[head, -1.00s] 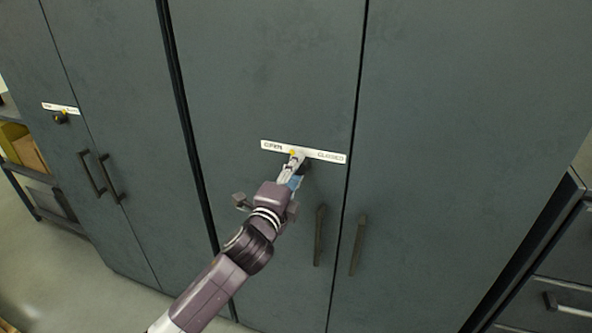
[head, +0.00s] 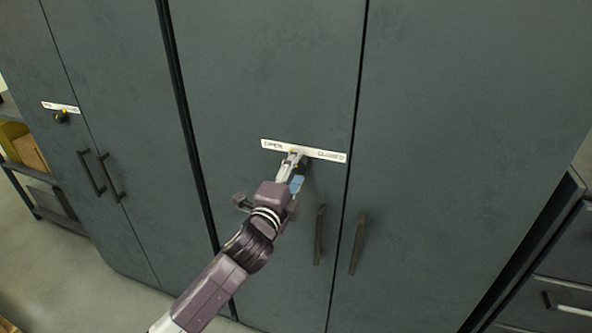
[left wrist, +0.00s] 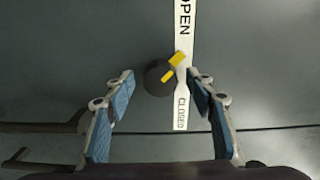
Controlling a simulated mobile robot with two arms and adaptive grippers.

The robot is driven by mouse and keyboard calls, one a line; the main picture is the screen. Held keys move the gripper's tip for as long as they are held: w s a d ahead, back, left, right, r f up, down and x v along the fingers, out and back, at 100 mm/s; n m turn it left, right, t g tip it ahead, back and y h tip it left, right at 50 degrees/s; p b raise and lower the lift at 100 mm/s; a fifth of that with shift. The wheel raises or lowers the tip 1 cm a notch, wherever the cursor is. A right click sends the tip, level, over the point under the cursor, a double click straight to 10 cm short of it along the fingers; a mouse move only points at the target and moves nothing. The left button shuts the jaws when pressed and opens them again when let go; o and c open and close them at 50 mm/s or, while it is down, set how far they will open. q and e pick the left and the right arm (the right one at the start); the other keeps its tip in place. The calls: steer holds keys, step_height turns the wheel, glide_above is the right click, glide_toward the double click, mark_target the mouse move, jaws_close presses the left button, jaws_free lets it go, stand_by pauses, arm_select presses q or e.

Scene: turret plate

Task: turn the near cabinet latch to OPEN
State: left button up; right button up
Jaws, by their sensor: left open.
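The near latch is a dark round knob with a yellow pointer (left wrist: 158,78) on the cabinet door. Beside it is a white label strip (head: 328,154) reading OPEN at one end and CLOSED at the other; it also shows in the left wrist view (left wrist: 181,100). The pointer slants toward the strip, tilted to the OPEN side. My left gripper (head: 293,166) is in front of the latch and hides most of it in the head view. In the left wrist view its blue-padded fingers (left wrist: 160,88) are apart, one on each side of the knob, with visible gaps. My right gripper is not in view.
Two door handles (head: 319,235) (head: 357,244) stand out below and right of the latch. A second cabinet with its own latch (head: 61,116) and handles is at the left. A shelf (head: 38,190) is at far left and drawers (head: 560,270) are at lower right.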

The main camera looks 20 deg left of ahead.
arm_select(q)
steer(key=s, duration=1.2)
steer(key=shift+a, duration=0.2)
step_height(320, 180, down, 23)
steer(key=w+a+n+g, duration=0.1)
steer(key=a+n+g, duration=0.2)
steer(key=g, duration=0.1)
steer(key=s+a+f+n+g+y+b, duration=0.15)
steer(key=s+f, duration=0.35)
steer(key=f, duration=0.6)
steer(key=s+f+n+g+h, duration=0.1)
steer(key=s+f+n+g, duration=0.25)
steer(key=f, duration=0.85)
steer(key=s+f+n+g, duration=0.4)
steer(key=s+f, duration=1.4)
steer(key=s, duration=0.2)
steer(key=s+f+n+g, duration=0.2)
steer(key=s+f, duration=0.2)
steer(key=s, duration=0.6)
steer(key=s+d+f+n+g+b, duration=0.1)
steer(key=s+f, duration=0.2)
steer(key=s, duration=0.7)
steer(key=shift+s+d+f+n+g, duration=0.2)
steer(key=shift+f+n+g, duration=0.2)
